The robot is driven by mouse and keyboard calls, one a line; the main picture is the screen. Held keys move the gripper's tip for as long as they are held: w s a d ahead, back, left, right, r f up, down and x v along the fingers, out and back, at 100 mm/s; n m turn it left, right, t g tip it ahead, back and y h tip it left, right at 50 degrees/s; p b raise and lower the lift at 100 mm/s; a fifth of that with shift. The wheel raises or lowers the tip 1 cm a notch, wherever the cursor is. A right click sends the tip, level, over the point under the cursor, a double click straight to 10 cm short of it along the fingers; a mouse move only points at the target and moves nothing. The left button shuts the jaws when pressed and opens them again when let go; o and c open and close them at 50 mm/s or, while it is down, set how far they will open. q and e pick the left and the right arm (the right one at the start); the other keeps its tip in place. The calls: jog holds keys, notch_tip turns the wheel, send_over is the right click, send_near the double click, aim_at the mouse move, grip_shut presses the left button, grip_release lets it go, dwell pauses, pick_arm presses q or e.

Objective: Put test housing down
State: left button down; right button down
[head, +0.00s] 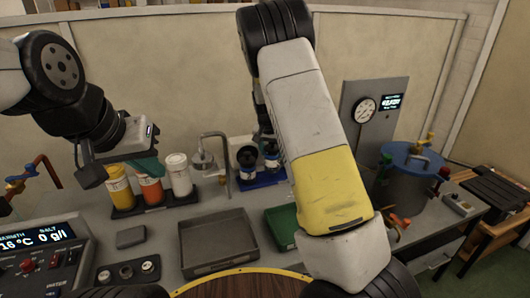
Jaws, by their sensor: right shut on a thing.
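My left gripper (121,170) hangs at the left above the bench, its dark fingers apart, in front of the coloured bottles. My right arm crosses the middle, and its white and yellow forearm hides much of my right gripper (264,128). That gripper points down at the back of the bench and is shut on the test housing (271,157), a small dark cylinder partly covered by the forearm. The housing is at the blue tray (248,184); whether it touches the tray I cannot tell. A black round part (246,158) is just left of it.
A rack holds yellow, orange and white bottles (178,174). A grey open tray (218,243) is empty in front; a green tray (281,224) is beside it. A blue-grey pressure vessel (411,176) and gauge panel (367,108) stand right. A display box (40,255) is at left.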

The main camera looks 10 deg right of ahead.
aim_at(272, 158)
jog(key=shift+w, duration=0.35)
jog(key=shift+w+f, duration=0.1)
jog(key=shift+f, duration=1.65)
jog(key=shift+f, duration=0.1)
jog(key=c, duration=0.5)
grip_release()
jog(key=shift+f, duration=0.1)
